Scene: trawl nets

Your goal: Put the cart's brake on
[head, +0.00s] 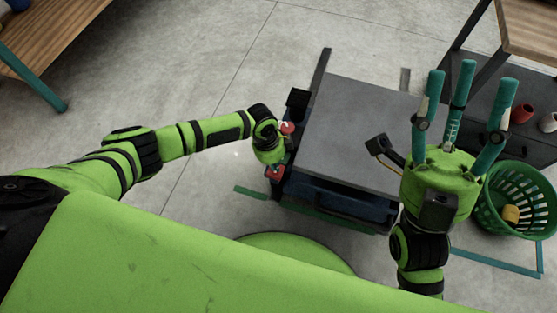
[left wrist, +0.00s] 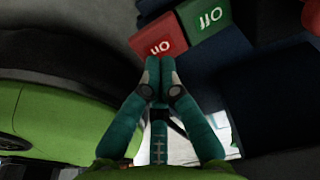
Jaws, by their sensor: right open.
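The cart (head: 355,135) has a flat grey top and stands in the middle of the head view. At its left end is a small red part (head: 275,172), partly hidden by my left arm. The left wrist view shows a red pedal (left wrist: 158,47) beside a green pedal (left wrist: 207,20), each with white lettering that I cannot read surely. My left gripper (left wrist: 160,72) has its fingertips together, with nothing seen between them, just short of the red pedal in the picture; I cannot tell whether they touch. My right gripper (head: 470,82) is open and empty, at the cart's right.
A green basket (head: 483,208) with a yellow item stands on the floor at right. Behind it a dark shelf (head: 480,100) holds a red cup (head: 522,113). A wooden table (head: 55,35) is at the upper left. The floor left of the cart is clear.

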